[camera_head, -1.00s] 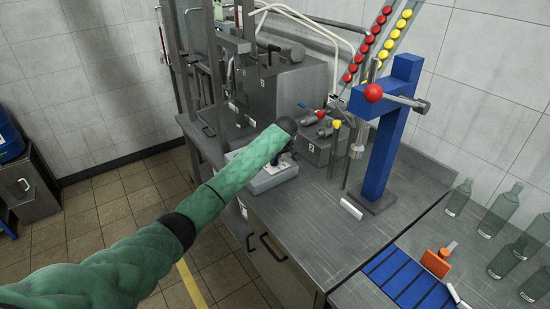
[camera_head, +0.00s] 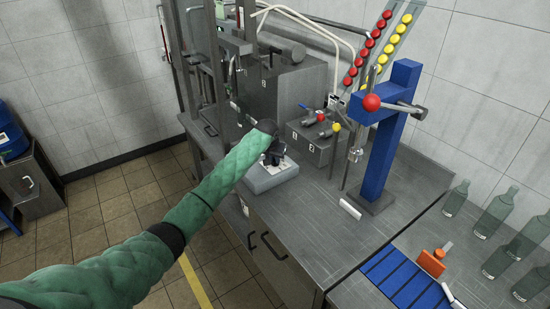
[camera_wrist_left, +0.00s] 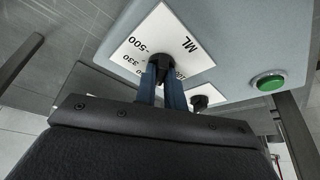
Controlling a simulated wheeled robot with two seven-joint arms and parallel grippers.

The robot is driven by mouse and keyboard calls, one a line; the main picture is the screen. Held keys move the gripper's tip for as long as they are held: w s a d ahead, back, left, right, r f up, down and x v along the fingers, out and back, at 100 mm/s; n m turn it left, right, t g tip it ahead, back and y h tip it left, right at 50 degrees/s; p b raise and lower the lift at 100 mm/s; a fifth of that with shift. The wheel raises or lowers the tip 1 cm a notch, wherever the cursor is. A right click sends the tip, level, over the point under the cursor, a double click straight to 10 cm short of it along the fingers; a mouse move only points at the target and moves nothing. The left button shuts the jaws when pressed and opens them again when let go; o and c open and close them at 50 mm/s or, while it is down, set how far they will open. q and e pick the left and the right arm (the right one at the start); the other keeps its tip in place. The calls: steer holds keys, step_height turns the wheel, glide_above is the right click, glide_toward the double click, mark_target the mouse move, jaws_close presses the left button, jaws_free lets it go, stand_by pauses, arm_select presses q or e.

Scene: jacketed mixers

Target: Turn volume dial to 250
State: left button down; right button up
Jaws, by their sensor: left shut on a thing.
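The volume dial is a black knob (camera_wrist_left: 160,62) on a white label plate marked ML, with 500 and 330 readable in the left wrist view. My left gripper (camera_wrist_left: 163,80) has its two blue fingers closed around this knob. The fingers hide most of the knob, so I cannot tell which mark it points to. In the head view my left gripper (camera_head: 274,158) is at the top of the grey dial box (camera_head: 268,183), partly hidden behind my green sleeve. My right gripper is not in view.
A second black knob (camera_wrist_left: 200,102) and a green button (camera_wrist_left: 268,83) sit on the same box. The blue stand (camera_head: 385,150) with a red ball rises to the right, near small valves (camera_head: 318,125). Glass bottles (camera_head: 496,212) stand far right. The steel bench (camera_head: 300,220) is clear in front.

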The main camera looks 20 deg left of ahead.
arm_select(q)
steer(key=shift+a+m+h, duration=0.1)
steer(key=shift+m+h, duration=0.3)
steer(key=shift+m, duration=0.5)
steer(key=shift+m+h, duration=0.3)
steer(key=shift+m, duration=0.5)
steer(key=shift+m+g+h+b, duration=0.3)
steer(key=shift+m+h+b, duration=0.2)
steer(key=shift+m, duration=0.9)
steer(key=shift+a, duration=0.1)
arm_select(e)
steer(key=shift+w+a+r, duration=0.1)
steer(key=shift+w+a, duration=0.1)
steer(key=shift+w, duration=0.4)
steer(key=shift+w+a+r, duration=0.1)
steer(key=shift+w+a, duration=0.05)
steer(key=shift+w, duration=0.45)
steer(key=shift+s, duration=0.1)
arm_select(q)
steer(key=shift+r, duration=0.1)
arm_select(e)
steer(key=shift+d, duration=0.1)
arm_select(q)
steer(key=c, duration=1.5)
jaws_free()
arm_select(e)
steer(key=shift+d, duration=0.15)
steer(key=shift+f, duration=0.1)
